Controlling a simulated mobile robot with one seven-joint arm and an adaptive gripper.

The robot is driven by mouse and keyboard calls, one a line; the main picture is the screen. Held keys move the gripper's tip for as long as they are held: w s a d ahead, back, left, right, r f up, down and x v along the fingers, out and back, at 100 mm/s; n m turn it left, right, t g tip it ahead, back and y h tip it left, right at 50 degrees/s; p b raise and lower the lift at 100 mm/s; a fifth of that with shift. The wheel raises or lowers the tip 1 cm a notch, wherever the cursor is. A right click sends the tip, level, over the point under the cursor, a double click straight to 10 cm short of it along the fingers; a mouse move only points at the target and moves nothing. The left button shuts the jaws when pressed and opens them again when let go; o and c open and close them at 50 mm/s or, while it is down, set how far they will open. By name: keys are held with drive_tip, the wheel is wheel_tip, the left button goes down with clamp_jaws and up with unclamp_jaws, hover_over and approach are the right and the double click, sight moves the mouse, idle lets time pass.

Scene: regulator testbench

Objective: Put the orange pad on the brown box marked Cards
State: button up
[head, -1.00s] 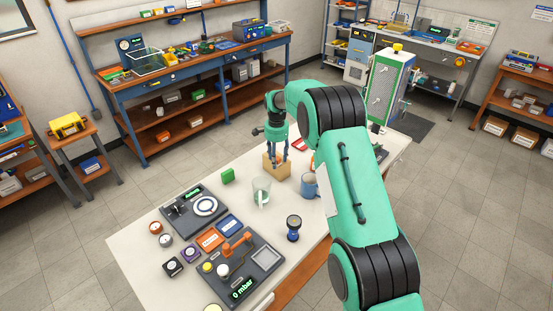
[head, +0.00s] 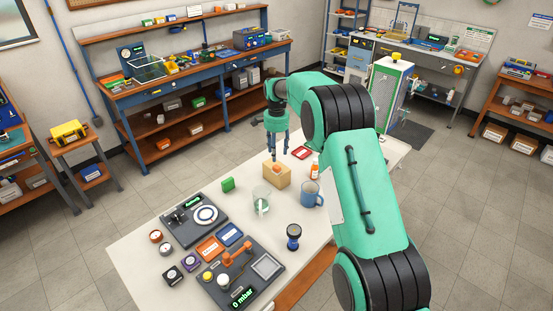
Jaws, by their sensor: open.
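The brown box (head: 279,178) stands on the white worktable; any marking on it is too small to read. A small orange piece (head: 276,168), which looks like the orange pad, rests on top of the box. My gripper (head: 279,155) points down just above and behind the box. Its fingers are apart, with nothing between them, and it looks clear of the orange piece. A flat orange item with a white label (head: 210,249) lies farther forward on the table, beside a similar blue one (head: 229,235).
A glass beaker (head: 261,200), a blue mug (head: 311,194) and an orange bottle (head: 315,169) stand near the box. Panels with instruments fill the table's front left.

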drive_tip(key=shift+r, duration=1.6)
